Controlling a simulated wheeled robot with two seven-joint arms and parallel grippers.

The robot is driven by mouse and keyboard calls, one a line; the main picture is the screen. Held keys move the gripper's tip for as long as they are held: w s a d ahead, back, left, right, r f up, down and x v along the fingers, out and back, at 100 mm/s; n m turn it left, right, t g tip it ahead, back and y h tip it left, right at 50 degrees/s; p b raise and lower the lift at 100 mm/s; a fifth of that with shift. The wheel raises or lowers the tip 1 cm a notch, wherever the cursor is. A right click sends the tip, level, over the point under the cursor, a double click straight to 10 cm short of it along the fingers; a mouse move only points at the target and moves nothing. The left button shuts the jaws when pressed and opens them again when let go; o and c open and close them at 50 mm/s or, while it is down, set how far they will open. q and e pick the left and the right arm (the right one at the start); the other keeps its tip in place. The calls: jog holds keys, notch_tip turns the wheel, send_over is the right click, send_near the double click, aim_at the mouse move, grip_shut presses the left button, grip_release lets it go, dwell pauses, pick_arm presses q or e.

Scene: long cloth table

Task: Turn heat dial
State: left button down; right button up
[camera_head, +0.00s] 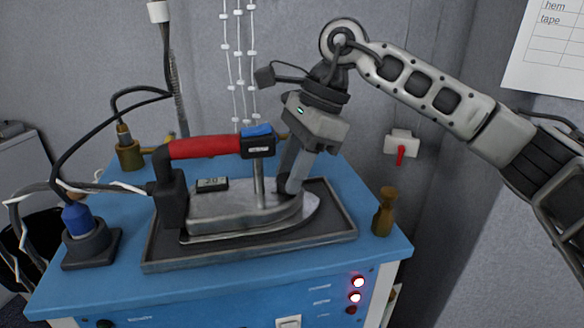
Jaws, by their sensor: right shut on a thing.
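A steam iron (225,207) with a red handle (204,147) and a blue button sits on a dark tray (335,237) on the blue cabinet. My right gripper (285,189) reaches down from above, its fingers shut at the top of the iron's front part. The heat dial is between the fingertips and is hidden by them. A small dark display (212,184) sits on the iron behind the post; its digits are too small to read surely. My left gripper is not in view.
A blue cabinet (230,280) carries a wooden-looking bottle (384,212) at right and a blue-topped fitting (78,222) with cables at left. A red-handled wall switch (401,145) is behind. Lit red lamps (357,288) are on the cabinet front.

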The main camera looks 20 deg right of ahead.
jog(key=shift+m+b, duration=0.4)
jog(key=shift+m, duration=0.1)
jog(key=shift+s+f+m+t+b, duration=0.1)
jog(key=shift+m+t+b, duration=0.5)
jog(key=shift+m+b, duration=0.45)
jog(key=m+t+b, duration=0.1)
jog(key=m, duration=0.2)
jog(key=shift+s+h+b, duration=0.1)
jog(key=shift+h+b, duration=0.2)
jog(key=m+b, duration=0.1)
jog(key=m, duration=0.1)
jog(key=m+t+h+b, duration=0.1)
jog(key=m, duration=0.2)
jog(key=shift+s+a+t+b, duration=0.1)
jog(key=shift+a+t+b, duration=0.1)
jog(key=shift+t+b, duration=0.15)
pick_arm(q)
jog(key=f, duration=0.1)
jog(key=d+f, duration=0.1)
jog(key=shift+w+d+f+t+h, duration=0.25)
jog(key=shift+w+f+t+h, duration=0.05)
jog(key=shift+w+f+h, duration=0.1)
pick_arm(e)
jog(key=shift+m+h, duration=0.3)
jog(key=shift+m, duration=0.05)
jog(key=shift+r, duration=0.2)
jog(key=o, duration=1)
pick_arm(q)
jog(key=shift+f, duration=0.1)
